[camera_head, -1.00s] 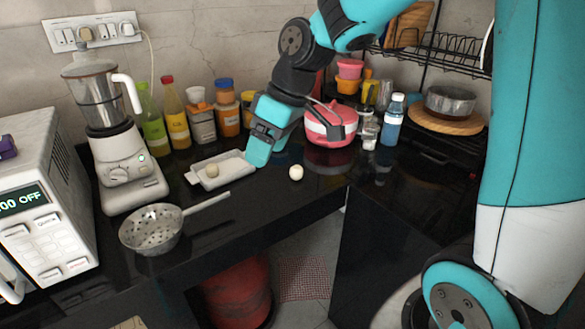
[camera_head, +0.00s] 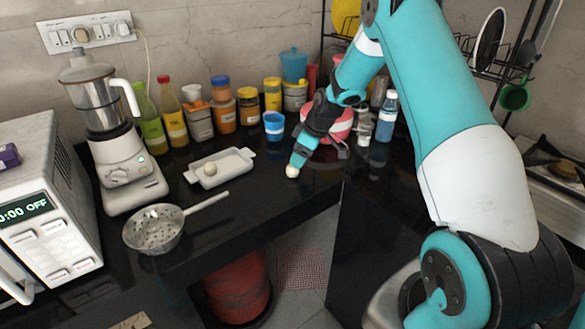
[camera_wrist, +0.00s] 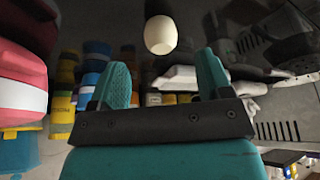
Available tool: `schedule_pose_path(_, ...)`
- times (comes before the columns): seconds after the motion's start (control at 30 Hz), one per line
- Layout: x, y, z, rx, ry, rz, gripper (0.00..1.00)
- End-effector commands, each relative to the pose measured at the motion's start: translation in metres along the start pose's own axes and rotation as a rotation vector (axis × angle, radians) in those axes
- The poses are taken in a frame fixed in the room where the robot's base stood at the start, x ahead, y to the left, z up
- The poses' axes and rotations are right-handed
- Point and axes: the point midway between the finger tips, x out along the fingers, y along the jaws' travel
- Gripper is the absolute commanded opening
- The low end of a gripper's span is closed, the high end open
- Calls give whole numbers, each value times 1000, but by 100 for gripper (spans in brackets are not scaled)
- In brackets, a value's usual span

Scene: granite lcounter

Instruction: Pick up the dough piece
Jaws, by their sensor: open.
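A small cream dough piece (camera_head: 292,171) lies on the black counter near its front edge.
A pink-red container (camera_head: 340,122) stands right behind my gripper, with a blue cup (camera_head: 274,126) to its left. Bottles and jars line the wall. A strainer (camera_head: 153,230), a mixer (camera_head: 128,170) and a microwave (camera_head: 45,225) are at left.

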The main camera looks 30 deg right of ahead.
Motion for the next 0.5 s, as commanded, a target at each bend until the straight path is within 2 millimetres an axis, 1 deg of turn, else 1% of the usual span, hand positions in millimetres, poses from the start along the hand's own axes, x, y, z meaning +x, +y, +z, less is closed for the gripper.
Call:
schedule_pose_path(0.27, 21, -1, 0, 1, -1, -2, 72)
schedule_pose_path(0.5, 56, -1, 1, 0, 0, -1, 72)
